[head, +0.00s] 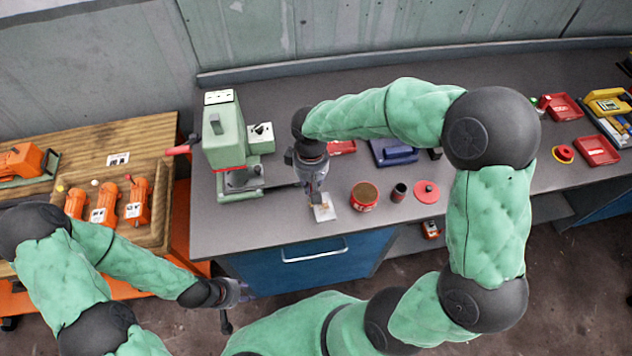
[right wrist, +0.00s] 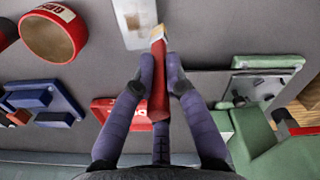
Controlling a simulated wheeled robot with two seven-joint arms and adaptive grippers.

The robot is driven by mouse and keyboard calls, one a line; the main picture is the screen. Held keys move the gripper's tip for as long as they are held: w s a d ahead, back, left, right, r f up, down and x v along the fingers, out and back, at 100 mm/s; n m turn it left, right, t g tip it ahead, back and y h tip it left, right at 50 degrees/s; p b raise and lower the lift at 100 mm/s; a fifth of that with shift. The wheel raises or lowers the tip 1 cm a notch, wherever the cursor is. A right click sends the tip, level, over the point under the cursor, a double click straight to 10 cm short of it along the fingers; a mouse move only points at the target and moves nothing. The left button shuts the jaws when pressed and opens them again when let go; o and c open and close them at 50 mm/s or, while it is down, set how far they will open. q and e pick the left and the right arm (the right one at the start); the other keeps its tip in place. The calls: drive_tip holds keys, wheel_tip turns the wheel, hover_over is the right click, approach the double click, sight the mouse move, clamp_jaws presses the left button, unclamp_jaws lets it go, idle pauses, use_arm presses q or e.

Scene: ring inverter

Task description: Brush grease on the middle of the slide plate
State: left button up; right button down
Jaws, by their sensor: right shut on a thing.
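My right gripper (right wrist: 160,75) is shut on the red handle of a brush (right wrist: 158,95). The pale bristle end points at the edge of the slide plate (right wrist: 130,22), a light metal plate lying on the grey bench. In the head view the plate (head: 325,213) is just below my right gripper (head: 318,190), with the bristles over it; I cannot tell if they touch. The red grease tin (head: 364,196) stands open to the right of the plate; it also shows in the right wrist view (right wrist: 62,32). My left gripper (head: 238,294) hangs empty in front of the bench; its jaw state is unclear.
A green press (head: 224,140) stands left of the plate. A dark cup (head: 399,192) and a red disc (head: 426,192) are right of the tin. A blue item (head: 393,152) lies behind. Orange tools (head: 137,200) lie on a wooden table at left. My right arm hides part of the bench.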

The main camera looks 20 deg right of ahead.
drive_tip(key=shift+s+d+f, duration=0.1)
drive_tip(key=shift+s+d, duration=0.4)
drive_tip(key=shift+d, duration=0.2)
drive_tip(key=shift+s+d+f, duration=0.1)
drive_tip(key=shift+s+d, duration=0.4)
drive_tip(key=shift+d, duration=0.15)
drive_tip(key=a, duration=0.3)
drive_tip(key=shift+s+a+r, duration=0.1)
drive_tip(key=shift+s+r, duration=0.1)
drive_tip(key=shift+s, duration=0.15)
idle(1.0)
drive_tip(key=shift+r, duration=0.1)
drive_tip(key=shift+r+p, duration=2.5)
drive_tip(key=shift+r, duration=0.4)
